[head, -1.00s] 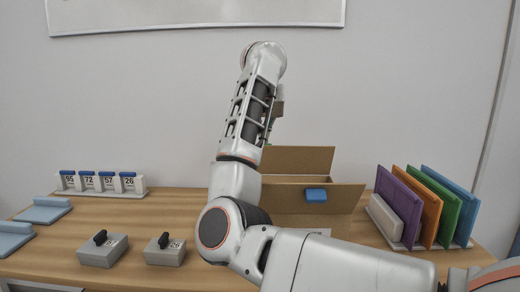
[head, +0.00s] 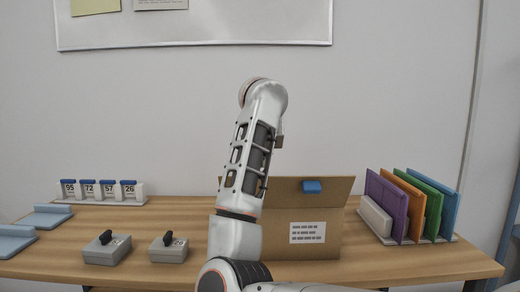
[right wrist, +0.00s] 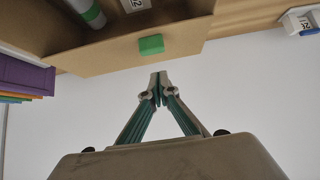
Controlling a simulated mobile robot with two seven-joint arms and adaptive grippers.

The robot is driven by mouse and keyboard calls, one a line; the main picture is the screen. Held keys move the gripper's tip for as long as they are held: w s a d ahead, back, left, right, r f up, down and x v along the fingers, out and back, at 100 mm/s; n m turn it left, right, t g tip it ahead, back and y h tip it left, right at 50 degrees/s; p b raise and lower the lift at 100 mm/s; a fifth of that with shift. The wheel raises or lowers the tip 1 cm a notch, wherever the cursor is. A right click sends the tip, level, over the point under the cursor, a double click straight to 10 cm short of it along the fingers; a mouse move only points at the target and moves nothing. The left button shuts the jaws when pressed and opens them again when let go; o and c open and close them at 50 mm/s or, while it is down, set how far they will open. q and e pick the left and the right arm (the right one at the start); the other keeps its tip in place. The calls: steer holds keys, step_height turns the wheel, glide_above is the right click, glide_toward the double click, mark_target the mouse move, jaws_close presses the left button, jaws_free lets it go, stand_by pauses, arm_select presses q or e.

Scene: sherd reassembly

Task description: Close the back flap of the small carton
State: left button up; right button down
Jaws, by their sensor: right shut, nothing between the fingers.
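The small carton (head: 275,243) stands on the desk with a white label on its front. Its front flap (head: 335,190), with a blue tab (head: 312,187), is raised and hides the back flap in the head view. In the right wrist view the back flap (right wrist: 105,58) is open, with a green tab (right wrist: 151,45). My right gripper (right wrist: 158,82) is shut and empty, its tips just beyond the flap's edge near the green tab; I cannot tell whether they touch. In the head view my arm hides it. My left gripper is not in view.
A rack of purple, orange, green and blue panels (head: 447,207) stands right of the carton. Two grey weights with black knobs (head: 107,249) (head: 168,248) sit left, in front of numbered blocks (head: 98,190). A grey-green cylinder (right wrist: 90,12) lies in the carton.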

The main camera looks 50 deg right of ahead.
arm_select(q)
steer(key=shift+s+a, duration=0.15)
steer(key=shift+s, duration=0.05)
arm_select(e)
steer(key=shift+s+a+f, duration=0.15)
steer(key=shift+f, duration=0.1)
stand_by(0.4)
